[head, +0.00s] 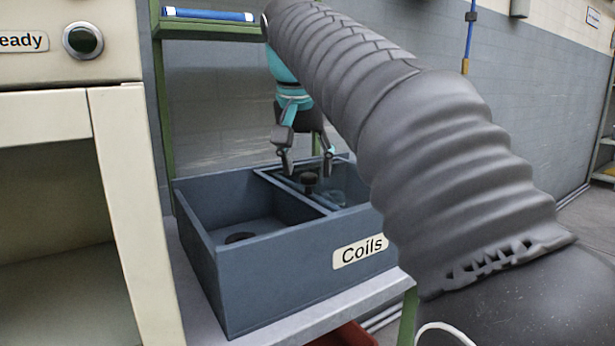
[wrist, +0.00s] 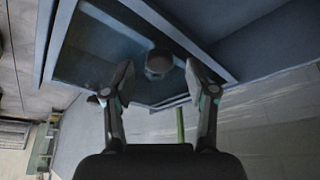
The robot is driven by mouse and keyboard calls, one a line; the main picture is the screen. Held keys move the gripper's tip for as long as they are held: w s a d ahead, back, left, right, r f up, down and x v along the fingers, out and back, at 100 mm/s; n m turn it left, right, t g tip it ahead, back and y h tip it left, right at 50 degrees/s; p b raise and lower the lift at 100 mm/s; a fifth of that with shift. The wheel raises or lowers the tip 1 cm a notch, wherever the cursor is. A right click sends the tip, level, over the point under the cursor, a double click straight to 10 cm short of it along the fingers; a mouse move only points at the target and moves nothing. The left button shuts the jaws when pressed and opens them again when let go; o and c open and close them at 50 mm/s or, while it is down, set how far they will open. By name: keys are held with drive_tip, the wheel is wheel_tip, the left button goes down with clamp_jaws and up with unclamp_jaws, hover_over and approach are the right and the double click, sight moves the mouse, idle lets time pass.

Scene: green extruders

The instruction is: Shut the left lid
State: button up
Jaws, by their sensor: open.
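A blue-grey box (head: 290,275) labelled "Coils" has two compartments side by side. Its left compartment (head: 265,212) looks uncovered, with a dark round item (head: 240,238) on its floor. A framed, see-through lid (head: 325,208) lies over the right compartment and carries a dark knob (head: 309,178). I cannot tell whether it is one lid or two stacked. My gripper (head: 308,168) points down over this knob, fingers open on either side of it. In the wrist view the knob (wrist: 158,64) shows between the open fingertips (wrist: 159,77), with no visible contact.
The box stands on a pale shelf (head: 300,325) with green posts. A cream machine (head: 130,200) stands close on the left. An upper green shelf (head: 210,30) holds a blue roll (head: 208,15). My arm hides the box's right end. A red bin (head: 345,336) is below.

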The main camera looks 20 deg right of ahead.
drive_tip(key=shift+x, duration=0.95)
clamp_jaws()
drive_tip(key=shift+a, duration=0.1)
